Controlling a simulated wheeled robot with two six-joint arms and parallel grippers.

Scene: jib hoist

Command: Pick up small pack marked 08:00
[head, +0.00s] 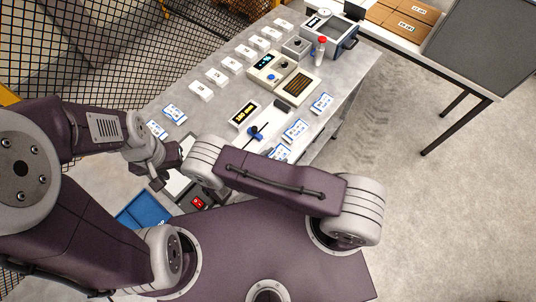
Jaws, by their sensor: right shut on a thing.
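Several small white packs with blue print lie on the grey bench. Two are at its left, one pack (173,113) and one nearer my left arm (155,130). Others are at the right edge: one pack (322,102), a second (295,130) and a third (280,152), partly covered by my right arm. Their marks are too small to read, so I cannot tell which says 08:00. My left gripper (168,170) is over the bench's near left part, with its dark fingers apart and nothing visible between them.
A row of white labelled blocks (231,65) and control boxes (268,68) stand on the bench. A yellow-lettered display (244,114) and a blue-handled device (255,132) are mid-bench. A blue bin (142,208) is at lower left. The floor at right is clear.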

